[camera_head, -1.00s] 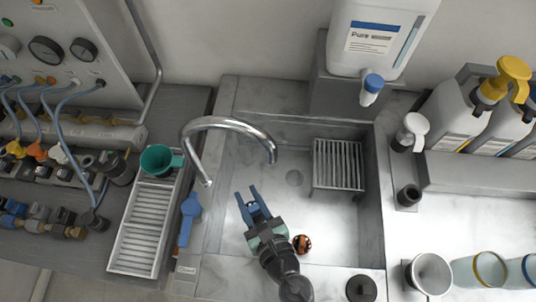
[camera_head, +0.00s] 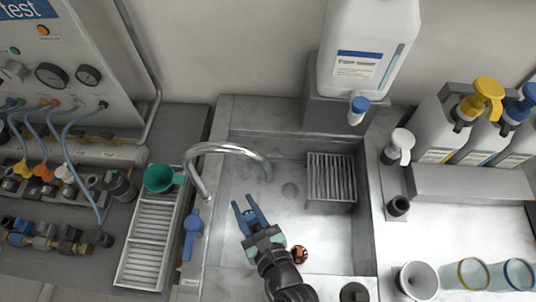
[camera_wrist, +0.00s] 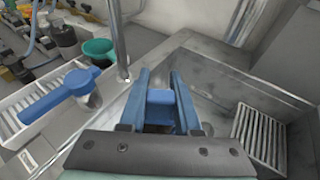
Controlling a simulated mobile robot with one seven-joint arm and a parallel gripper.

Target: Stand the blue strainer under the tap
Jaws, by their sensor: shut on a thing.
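My gripper (camera_head: 246,203) points into the sink, its two blue fingers a little apart. In the wrist view my gripper (camera_wrist: 160,90) is shut on a small blue piece (camera_wrist: 160,105), which I take for the blue strainer. Most of its shape is hidden between the fingers, and the head view barely shows it. The curved chrome tap (camera_head: 232,148) arches over the sink from the left, its spout end to the upper right of my fingertips. The tap's tube also shows in the wrist view (camera_wrist: 117,38), left of the fingers.
The sink (camera_head: 325,232) holds a slatted rack (camera_head: 330,178) and a small brown round thing (camera_head: 299,254). A blue tap lever (camera_head: 191,228) stands on the left rim, beside a white drainer (camera_head: 148,245) with a teal cup (camera_head: 160,178). A large white canister (camera_head: 365,50) stands behind.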

